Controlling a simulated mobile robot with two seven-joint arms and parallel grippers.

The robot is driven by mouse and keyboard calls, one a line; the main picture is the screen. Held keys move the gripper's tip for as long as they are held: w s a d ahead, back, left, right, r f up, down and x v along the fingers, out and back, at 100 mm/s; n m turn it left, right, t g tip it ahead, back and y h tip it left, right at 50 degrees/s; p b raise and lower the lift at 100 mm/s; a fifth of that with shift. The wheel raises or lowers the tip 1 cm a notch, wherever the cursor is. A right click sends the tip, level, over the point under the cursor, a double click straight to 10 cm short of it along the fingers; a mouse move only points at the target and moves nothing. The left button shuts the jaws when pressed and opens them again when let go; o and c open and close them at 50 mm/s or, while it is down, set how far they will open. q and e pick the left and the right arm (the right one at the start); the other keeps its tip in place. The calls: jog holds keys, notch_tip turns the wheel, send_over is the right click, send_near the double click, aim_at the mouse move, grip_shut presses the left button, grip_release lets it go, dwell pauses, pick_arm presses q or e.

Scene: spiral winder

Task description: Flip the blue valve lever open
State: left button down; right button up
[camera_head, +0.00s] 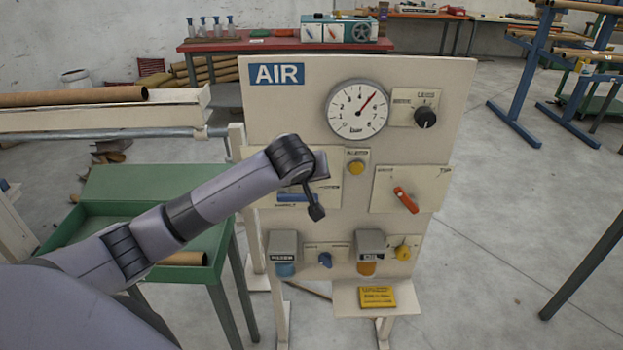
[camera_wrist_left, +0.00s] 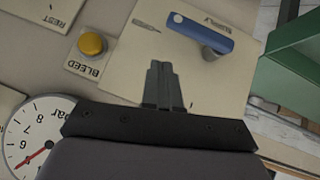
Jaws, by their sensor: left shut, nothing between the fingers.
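The blue valve lever (camera_head: 297,198) sits on a cream plate of the AIR panel, partly hidden behind my left gripper in the head view. In the left wrist view the blue lever (camera_wrist_left: 198,31) lies slightly slanted beside the word SUPPLY, with a grey pivot at one end. My left gripper (camera_head: 316,213) is in front of this plate, its fingers pointing downward. In the wrist view the left gripper (camera_wrist_left: 160,66) is shut and empty, with a visible gap in the picture between its tips and the lever. Depth to the plate is hard to tell. My right gripper is not in view.
A green table (camera_head: 150,187) stands left of the panel.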

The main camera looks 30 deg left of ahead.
pick_arm(q)
jog(key=d+v, duration=0.1)
jog(key=v, duration=0.7)
jog(key=shift+r, duration=0.3)
jog(key=s+d+f+m+h, duration=0.3)
jog(key=s+d+f, duration=0.1)
jog(key=f, duration=0.6)
jog(key=s+d+f+m+h, duration=0.25)
jog(key=d+f, duration=0.25)
jog(key=f, duration=0.5)
jog(key=s+f+m, duration=0.2)
jog(key=s+f, duration=0.3)
jog(key=s, duration=0.3)
jog(key=s+f+m+t, duration=0.1)
jog(key=s+f+m, duration=0.1)
jog(key=s+f, duration=0.3)
jog(key=s, duration=0.3)
jog(key=shift+s+a+t, duration=0.15)
jog(key=shift+a+t, duration=0.1)
jog(key=shift+t, duration=0.05)
